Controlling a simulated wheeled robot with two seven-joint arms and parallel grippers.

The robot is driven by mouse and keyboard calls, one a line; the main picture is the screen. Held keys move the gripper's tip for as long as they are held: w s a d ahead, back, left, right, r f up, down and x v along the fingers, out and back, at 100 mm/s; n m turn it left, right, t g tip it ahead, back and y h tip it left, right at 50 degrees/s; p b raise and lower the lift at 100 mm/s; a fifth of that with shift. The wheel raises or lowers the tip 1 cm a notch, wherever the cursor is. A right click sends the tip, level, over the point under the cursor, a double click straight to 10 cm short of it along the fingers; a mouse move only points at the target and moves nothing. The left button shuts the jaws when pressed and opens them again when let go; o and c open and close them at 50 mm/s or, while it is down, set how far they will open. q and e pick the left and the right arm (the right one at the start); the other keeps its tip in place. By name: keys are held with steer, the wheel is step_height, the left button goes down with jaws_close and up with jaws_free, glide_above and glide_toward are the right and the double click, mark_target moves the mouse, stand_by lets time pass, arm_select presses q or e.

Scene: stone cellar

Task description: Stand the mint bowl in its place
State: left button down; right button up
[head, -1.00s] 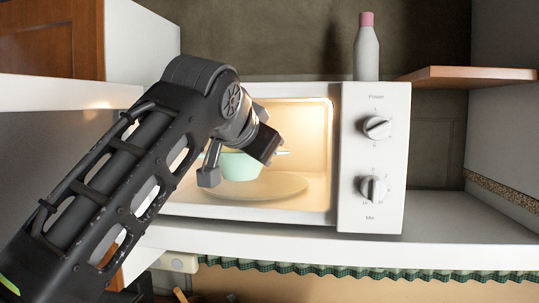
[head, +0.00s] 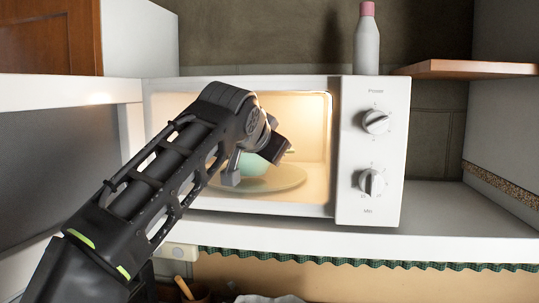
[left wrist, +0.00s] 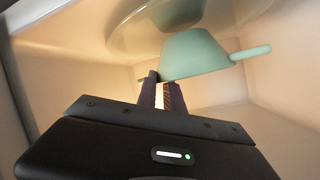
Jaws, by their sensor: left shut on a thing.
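The mint bowl (head: 257,168) is inside the open white microwave (head: 372,150), over the round turntable plate (head: 292,180). In the head view my left gripper (head: 253,162) hides much of the bowl. In the left wrist view the bowl (left wrist: 196,57) has a handle-like bar sticking out on the right. My left gripper (left wrist: 165,92) is shut on the near edge of the bowl in that view. The turntable (left wrist: 150,25) shows close to the bowl's base; I cannot tell whether they touch. My right gripper is not in view.
The microwave's lit cavity walls (left wrist: 270,65) surround the gripper closely. Its control panel stands to the right of the opening. A white bottle with a pink cap (head: 367,40) stands on top. The white shelf (head: 440,215) is clear to the right of the microwave.

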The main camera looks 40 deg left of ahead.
arm_select(q)
steer(key=shift+s+d+f, duration=0.1)
steer(key=shift+s+f, duration=0.05)
steer(key=shift+f, duration=0.1)
steer(key=shift+f, duration=0.15)
steer(key=c, duration=1.5)
jaws_free()
steer(key=shift+s+d, duration=0.1)
steer(key=shift+s, duration=0.1)
steer(key=b+v, duration=0.1)
steer(key=v, duration=1)
steer(key=shift+s+r+b, duration=0.15)
steer(key=shift+r+b, duration=0.15)
steer(key=shift+b, duration=0.05)
